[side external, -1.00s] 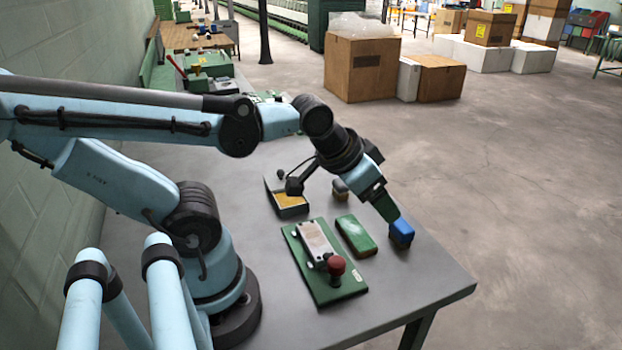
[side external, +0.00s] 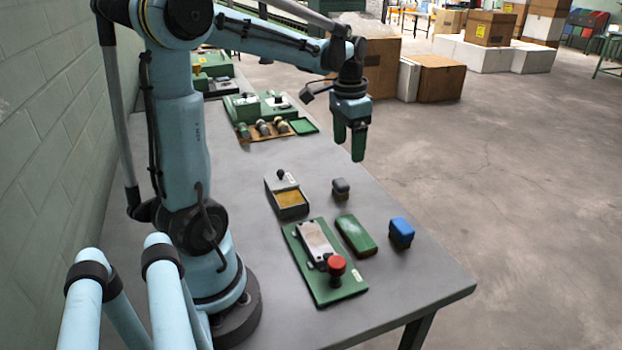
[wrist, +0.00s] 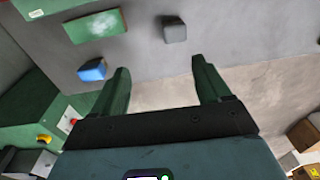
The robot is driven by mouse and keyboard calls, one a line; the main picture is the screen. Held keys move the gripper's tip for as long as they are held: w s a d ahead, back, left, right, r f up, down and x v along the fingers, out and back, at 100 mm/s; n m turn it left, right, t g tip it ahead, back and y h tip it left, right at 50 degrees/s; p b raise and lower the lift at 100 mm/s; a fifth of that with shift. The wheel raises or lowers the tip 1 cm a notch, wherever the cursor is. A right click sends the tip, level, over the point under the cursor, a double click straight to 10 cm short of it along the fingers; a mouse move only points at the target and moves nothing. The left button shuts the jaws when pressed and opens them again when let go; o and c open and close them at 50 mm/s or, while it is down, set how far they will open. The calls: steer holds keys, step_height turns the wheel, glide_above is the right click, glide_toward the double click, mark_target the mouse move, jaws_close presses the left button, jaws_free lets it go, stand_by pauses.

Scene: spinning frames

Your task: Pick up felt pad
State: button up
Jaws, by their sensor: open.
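Three small blocks lie on the grey table: a green one (side external: 356,236), a blue one (side external: 401,231) with a dark underside, and a small grey one (side external: 341,188). I cannot tell for certain which is the felt pad. My gripper (side external: 349,150) hangs high behind the grey block, fingers down, open and empty. In the wrist view, its two green fingers (wrist: 160,65) stand apart with nothing between them.
A green base with a red knob (side external: 326,284) stands left of the green block. A small open box with yellow inside (side external: 291,204) is behind it. Farther back lies a brown tray of small parts (side external: 266,130). The table's right edge is near the blue block.

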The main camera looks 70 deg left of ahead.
steer(key=a, duration=0.2)
glide_above(340, 182)
steer(key=shift+g, duration=0.3)
step_height(340, 182, down, 8)
steer(key=shift+s+d+r, duration=0.1)
steer(key=shift+d+r, duration=0.05)
steer(key=shift+r, duration=0.05)
steer(key=shift+a+f, duration=0.15)
steer(key=shift+f, duration=1.15)
steer(key=shift+a+f, duration=0.1)
steer(key=shift+f, duration=1.2)
steer(key=c, duration=1.1)
